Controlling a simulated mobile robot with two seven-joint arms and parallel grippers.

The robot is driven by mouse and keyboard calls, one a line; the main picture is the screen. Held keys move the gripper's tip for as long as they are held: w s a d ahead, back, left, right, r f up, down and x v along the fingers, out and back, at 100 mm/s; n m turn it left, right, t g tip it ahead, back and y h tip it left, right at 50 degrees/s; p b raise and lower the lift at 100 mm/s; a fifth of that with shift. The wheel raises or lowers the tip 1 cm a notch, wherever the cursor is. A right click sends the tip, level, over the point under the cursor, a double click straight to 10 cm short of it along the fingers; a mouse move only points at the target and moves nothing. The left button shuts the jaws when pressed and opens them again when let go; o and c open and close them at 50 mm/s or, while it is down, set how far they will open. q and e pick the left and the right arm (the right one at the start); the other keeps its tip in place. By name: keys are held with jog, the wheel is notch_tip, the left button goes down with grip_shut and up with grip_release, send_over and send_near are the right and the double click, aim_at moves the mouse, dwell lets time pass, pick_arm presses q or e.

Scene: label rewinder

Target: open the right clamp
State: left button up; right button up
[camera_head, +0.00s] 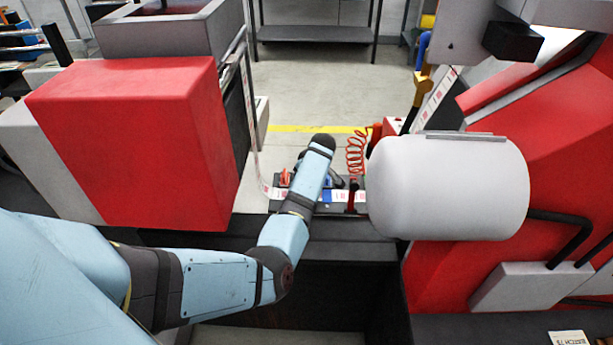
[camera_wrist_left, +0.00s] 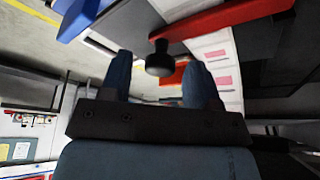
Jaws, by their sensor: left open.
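A dark splicing table (camera_head: 275,206) carries the white label strip (camera_head: 340,196) between the two machines. A red clamp part (camera_head: 284,179) shows left of my left arm, and a dark upright clamp part (camera_head: 352,194) shows on its right. My left arm reaches over the table and hides its middle; its fingers are hidden in the head view. In the left wrist view my left gripper (camera_wrist_left: 158,62) is open, with a black knob (camera_wrist_left: 159,60) between or just beyond its fingertips. Contact cannot be told. A red bar (camera_wrist_left: 225,24) lies near the knob. My right gripper is out of view.
A red machine block (camera_head: 140,130) stands left, and a large white cylinder (camera_head: 450,188) with a red machine (camera_head: 560,150) stands right, close to the table. A coiled red hose (camera_head: 356,152) hangs behind the table. Open floor lies behind.

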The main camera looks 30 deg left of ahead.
pick_arm(q)
grip_shut()
dwell(0.3)
